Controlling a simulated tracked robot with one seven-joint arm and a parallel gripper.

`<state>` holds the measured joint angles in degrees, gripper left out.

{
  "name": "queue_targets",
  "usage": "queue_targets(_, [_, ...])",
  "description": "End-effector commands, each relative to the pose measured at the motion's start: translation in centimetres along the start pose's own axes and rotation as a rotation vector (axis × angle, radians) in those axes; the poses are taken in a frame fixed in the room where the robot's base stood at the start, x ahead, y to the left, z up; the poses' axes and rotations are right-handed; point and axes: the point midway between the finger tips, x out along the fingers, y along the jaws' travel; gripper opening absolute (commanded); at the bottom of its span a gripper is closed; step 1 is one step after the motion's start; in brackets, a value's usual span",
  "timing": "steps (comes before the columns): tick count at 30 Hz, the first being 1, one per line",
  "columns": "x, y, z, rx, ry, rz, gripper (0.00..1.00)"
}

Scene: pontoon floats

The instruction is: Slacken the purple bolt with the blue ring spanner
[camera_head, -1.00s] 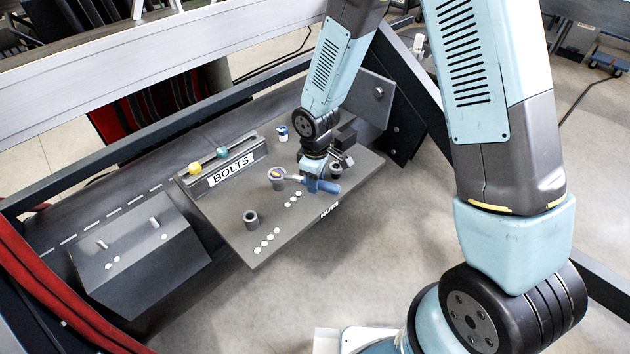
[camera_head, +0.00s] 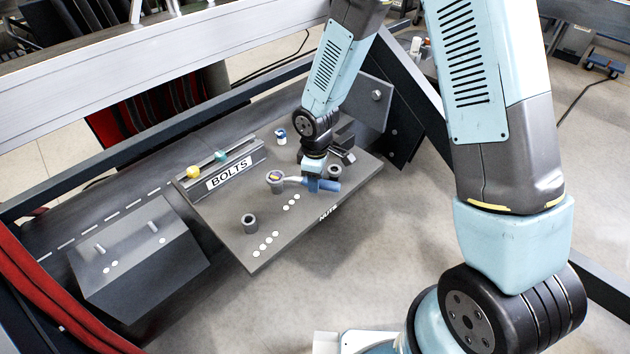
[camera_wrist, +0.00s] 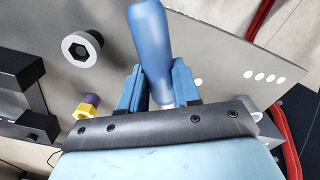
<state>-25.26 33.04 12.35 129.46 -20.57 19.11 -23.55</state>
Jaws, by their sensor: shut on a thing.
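My gripper (camera_head: 312,182) is shut on the blue-handled ring spanner. The spanner's blue handle (camera_head: 326,185) points right, and in the wrist view the handle (camera_wrist: 151,40) stands up between my two blue fingers (camera_wrist: 148,88). The spanner's grey shank runs left to its ring end, which appears at the top of a grey post (camera_head: 276,185) with a bit of yellow inside. I cannot tell how the ring is seated. A purple cylinder with a yellow hexagonal part (camera_wrist: 87,107), perhaps the purple bolt, shows left of my fingers in the wrist view. The ring is hidden there.
Another grey post (camera_head: 250,223) stands at the panel's left, and a socketed post (camera_wrist: 82,48) stands near my gripper. A rack marked BOLTS (camera_head: 228,172) holds a yellow and a teal ball. A blue and white piece (camera_head: 281,136) stands behind. A grey box (camera_head: 140,255) lies left.

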Motion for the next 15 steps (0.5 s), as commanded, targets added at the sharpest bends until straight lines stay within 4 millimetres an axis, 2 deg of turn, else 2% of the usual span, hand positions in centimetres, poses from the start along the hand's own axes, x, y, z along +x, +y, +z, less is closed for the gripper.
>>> queue_targets(15, [0.00,0.42,0.03,-0.032,0.000,0.000,0.00])
